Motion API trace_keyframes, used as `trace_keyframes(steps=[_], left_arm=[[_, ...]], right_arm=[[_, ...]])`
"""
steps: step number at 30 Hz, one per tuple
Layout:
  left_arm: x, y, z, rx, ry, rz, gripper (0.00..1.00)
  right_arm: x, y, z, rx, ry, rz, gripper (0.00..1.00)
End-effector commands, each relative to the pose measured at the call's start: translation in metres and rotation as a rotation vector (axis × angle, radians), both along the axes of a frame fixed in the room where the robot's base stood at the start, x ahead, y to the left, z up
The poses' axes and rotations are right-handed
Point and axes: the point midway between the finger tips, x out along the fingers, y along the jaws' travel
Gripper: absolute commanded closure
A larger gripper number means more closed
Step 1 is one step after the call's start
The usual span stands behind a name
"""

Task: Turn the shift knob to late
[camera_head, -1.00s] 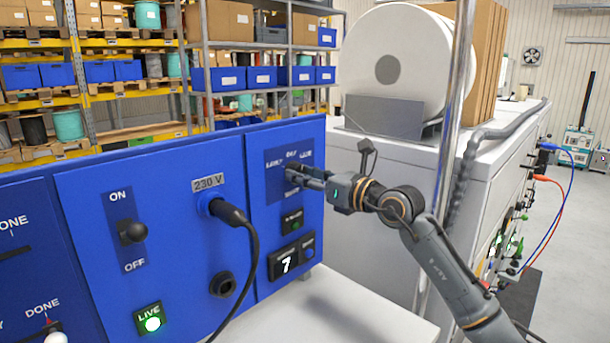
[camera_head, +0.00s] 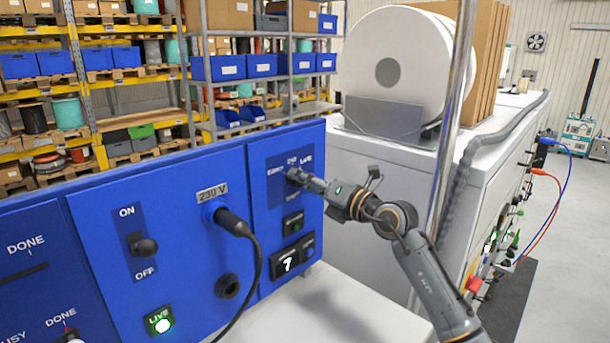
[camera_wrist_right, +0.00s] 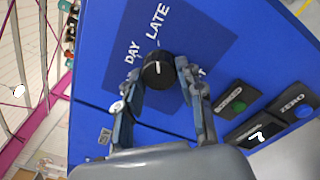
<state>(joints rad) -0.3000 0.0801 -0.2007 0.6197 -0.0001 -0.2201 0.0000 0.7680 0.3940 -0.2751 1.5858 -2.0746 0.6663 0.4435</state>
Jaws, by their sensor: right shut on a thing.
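The shift knob (camera_wrist_right: 158,71) is a round black knob on a darker blue label plate (camera_wrist_right: 187,28) of the blue panel. DAY and LATE are legible beside it in the right wrist view; another label is partly hidden by a finger. The short white mark on the knob runs roughly up and down in that view, with LATE above it. My right gripper (camera_wrist_right: 158,79) is shut on the knob, one finger on each side. In the head view the right gripper (camera_head: 300,180) reaches the plate from the right and covers the knob. My left gripper is not in view.
Below the plate are a green button (camera_wrist_right: 241,106), a display reading 7 (camera_head: 287,265) and a blue ZERO button (camera_wrist_right: 304,112). A black cable plug (camera_head: 232,222) under the 230 V label hangs left of my gripper. A metal pole (camera_head: 452,140) stands beside my right arm.

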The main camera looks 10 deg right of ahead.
Motion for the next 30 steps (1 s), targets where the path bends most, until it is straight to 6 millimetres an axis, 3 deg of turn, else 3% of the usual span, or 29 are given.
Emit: trace_keyframes(steps=[17,18,21,30], left_arm=[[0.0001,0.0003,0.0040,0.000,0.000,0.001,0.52],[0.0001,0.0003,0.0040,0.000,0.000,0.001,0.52],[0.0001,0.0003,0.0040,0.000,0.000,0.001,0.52],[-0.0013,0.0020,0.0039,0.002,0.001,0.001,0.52]], right_arm=[[0.0002,-0.0005,0.0015,0.030,0.015,-0.001,0.94],[0.0001,-0.0005,0.0015,0.030,0.015,-0.001,0.56],[0.0001,-0.0005,0.0013,0.030,0.015,-0.001,0.39],[-0.0005,-0.0006,0.0003,0.027,0.015,0.000,0.39]])
